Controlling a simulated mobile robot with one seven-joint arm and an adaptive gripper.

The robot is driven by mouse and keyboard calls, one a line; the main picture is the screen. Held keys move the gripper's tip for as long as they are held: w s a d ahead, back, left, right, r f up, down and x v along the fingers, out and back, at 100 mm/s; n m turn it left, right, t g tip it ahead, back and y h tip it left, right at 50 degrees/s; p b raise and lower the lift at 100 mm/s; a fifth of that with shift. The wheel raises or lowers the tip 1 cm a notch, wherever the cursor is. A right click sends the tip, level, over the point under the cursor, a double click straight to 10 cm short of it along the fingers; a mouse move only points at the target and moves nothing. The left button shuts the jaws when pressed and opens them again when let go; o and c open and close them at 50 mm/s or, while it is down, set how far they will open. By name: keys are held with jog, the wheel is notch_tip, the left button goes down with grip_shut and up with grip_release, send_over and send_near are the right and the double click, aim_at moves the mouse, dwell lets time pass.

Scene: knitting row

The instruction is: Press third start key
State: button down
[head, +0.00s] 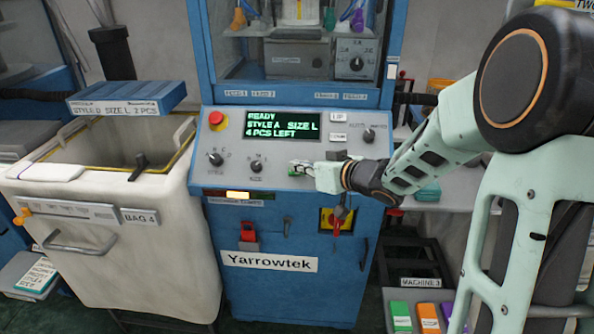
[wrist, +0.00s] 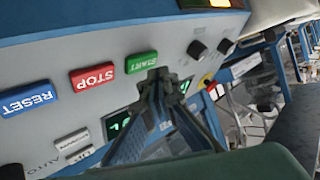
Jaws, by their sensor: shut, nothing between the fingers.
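The green START key (wrist: 141,62) sits on the grey sloped panel (head: 232,140) of a blue Yarrowtek machine (head: 290,275). In the wrist view it is upside down, at the end of a row with the red STOP key (wrist: 92,77) and blue RESET key (wrist: 28,98). My gripper (wrist: 160,80) is shut and empty, its tips close beside the START key; whether they touch cannot be told. In the head view my gripper (head: 297,169) is at the panel and hides most of the keys.
A red emergency button (head: 216,119) and black knobs (head: 256,167) stand out from the panel. A white bag bin (head: 110,220) is at left. A MACHINE 3 label (head: 420,282) is on a rack at right.

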jog(key=shift+w+f, duration=0.1)
jog(key=shift+w+f, duration=0.15)
jog(key=shift+f, duration=0.05)
